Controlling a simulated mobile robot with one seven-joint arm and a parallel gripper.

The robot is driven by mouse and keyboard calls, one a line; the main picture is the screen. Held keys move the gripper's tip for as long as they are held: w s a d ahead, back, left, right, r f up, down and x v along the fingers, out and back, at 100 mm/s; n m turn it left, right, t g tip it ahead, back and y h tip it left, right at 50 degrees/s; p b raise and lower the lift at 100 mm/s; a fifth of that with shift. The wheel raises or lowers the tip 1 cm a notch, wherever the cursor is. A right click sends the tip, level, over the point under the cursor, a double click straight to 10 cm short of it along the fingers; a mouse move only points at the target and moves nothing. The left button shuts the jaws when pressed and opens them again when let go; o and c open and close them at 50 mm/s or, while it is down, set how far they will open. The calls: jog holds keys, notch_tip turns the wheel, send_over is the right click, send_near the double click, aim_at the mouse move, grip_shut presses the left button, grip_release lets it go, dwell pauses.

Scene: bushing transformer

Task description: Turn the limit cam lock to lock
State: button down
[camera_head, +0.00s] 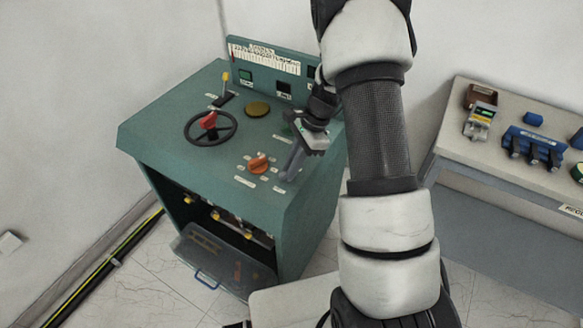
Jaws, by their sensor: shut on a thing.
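The teal console (230,205) stands left of centre, with controls on its sloped top. My gripper (288,175) is over the right part of this top, pointing down, with its fingertips at the surface. It is shut on a small control there, which the fingers hide. I cannot read the labels, so I cannot tell for sure which control is the limit cam lock or how it is turned. An orange knob (258,163) sits just left of the fingertips, with small pale label plates around it.
A black handwheel (228,134) with a red knob (208,120) and a yellow-tipped lever (225,82) stand further left. A front flap (215,265) hangs open below. A bench (470,155) with blue parts is at right.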

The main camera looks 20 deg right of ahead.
jog(key=n, duration=0.2)
jog(key=n+g, duration=0.1)
jog(key=n, duration=0.1)
jog(key=shift+w+a+g+h+b, duration=0.1)
jog(key=shift+w+g+h+b, duration=0.1)
jog(key=shift+g+h+b, duration=0.1)
jog(key=shift+w+n+g+h, duration=0.1)
jog(key=shift+n+g+h, duration=0.25)
jog(key=shift+n, duration=1.35)
jog(key=shift+a+g, duration=0.1)
jog(key=shift+g, duration=0.15)
jog(key=c, duration=1.8)
grip_release()
jog(key=v, duration=1.7)
jog(key=shift+r+b, duration=0.25)
jog(key=shift+b, duration=0.1)
